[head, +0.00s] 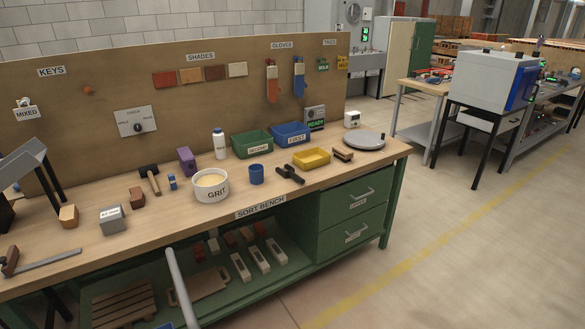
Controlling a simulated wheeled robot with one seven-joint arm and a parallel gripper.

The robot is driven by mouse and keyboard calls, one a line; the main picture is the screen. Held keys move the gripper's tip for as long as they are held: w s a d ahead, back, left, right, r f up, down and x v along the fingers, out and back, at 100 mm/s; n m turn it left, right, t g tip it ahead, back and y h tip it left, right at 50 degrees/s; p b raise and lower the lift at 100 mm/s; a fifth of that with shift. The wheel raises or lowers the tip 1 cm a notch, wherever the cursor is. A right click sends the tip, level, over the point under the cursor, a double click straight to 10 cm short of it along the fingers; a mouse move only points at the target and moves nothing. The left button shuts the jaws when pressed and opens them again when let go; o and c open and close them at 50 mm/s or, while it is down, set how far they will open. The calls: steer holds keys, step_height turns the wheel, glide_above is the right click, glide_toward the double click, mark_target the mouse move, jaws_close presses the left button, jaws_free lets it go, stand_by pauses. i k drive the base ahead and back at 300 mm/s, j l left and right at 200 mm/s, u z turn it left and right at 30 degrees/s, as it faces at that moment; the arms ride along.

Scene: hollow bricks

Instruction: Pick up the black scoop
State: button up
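A small black object (290,174) with a stubby handle lies on the sort bench top (330,178), right of the blue cup (256,174) and in front of the yellow tray (311,158). It looks like the black scoop, but it is too small to be sure. Nothing touches it that I can see. My gripper is not in view.
A white GRIT tub (211,186) stands left of the cup. Green (252,144) and blue (291,134) bins stand behind. A brown-and-black brush-like item (343,154) and round grey plate (364,140) lie to the right. The floor (440,240) right of the bench is open.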

mark_target(291, 174)
steer(key=i+l+u, duration=0.45)
steer(key=i+l, duration=0.55)
steer(key=i+j+u, duration=0.2)
steer(key=i, duration=0.45)
steer(key=i+j+u, duration=0.15)
steer(key=i, duration=0.5)
steer(key=i+j+u, duration=0.1)
steer(key=i+j, duration=0.1)
steer(key=i, duration=0.05)
